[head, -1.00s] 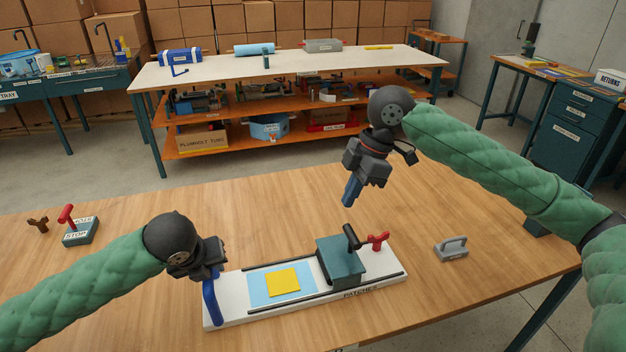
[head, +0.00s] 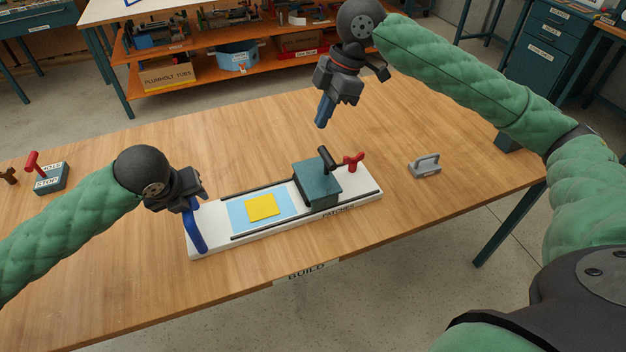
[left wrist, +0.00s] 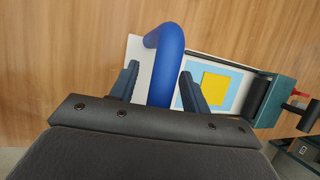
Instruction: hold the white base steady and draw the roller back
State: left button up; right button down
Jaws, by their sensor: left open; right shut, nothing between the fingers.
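The white base (head: 354,206) lies on the wooden table, with two dark rails along it. A blue sheet with a yellow square (head: 262,207) lies between the rails. The teal roller carriage (head: 318,184) with a black handle (head: 327,160) sits toward the base's right end. A blue handle (head: 197,228) arches at the left end; it also shows in the left wrist view (left wrist: 164,62). My left gripper (left wrist: 160,85) is open, with its fingers on either side of the blue handle; contact is unclear. My right gripper (head: 322,115) is shut and empty, above the table behind the carriage.
A red knob (head: 353,162) stands at the base's right end. A grey handled block (head: 425,165) lies to the right. A teal STOP box with a red lever (head: 50,177) stands at the left. The table's front edge carries a BUILD label (head: 306,272).

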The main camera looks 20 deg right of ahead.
pick_arm(q)
jog(key=v, duration=1.2)
jog(key=shift+w, duration=0.1)
